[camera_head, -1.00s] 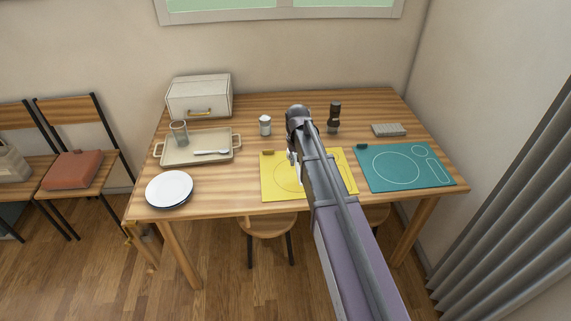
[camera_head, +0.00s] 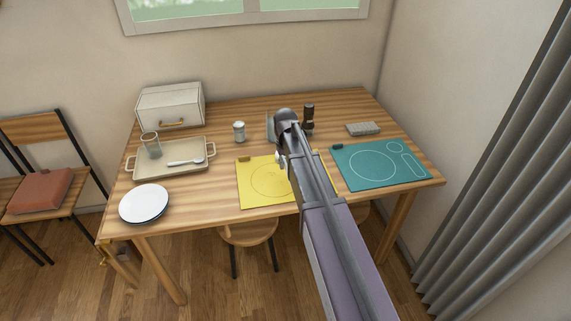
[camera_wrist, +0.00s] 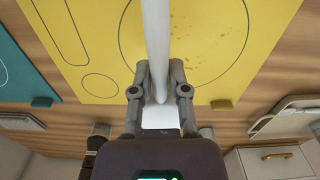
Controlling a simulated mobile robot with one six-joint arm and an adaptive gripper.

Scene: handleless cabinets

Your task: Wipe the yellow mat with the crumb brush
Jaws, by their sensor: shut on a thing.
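The yellow mat (camera_head: 252,184) lies on the table, partly hidden by my arm in the head view. It fills most of the wrist view (camera_wrist: 270,30), with printed outlines and small brown crumbs (camera_wrist: 180,25) inside the large round outline. My gripper (camera_wrist: 160,85) is shut on a long white thing (camera_wrist: 156,40), which looks like the crumb brush's handle. A white block shows beyond the fingers. The brush's bristles cannot be made out, nor whether it touches the mat. In the head view my gripper is mostly hidden behind my arm, over the yellow mat.
A teal mat (camera_head: 372,170) lies right of the yellow one. A tray (camera_head: 190,150) with a glass and spoon, plates (camera_head: 144,204) and a white drawer box (camera_head: 170,106) stand left. A shaker (camera_head: 239,132), a dark mill (camera_head: 308,120) and a grey block (camera_head: 363,129) stand behind.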

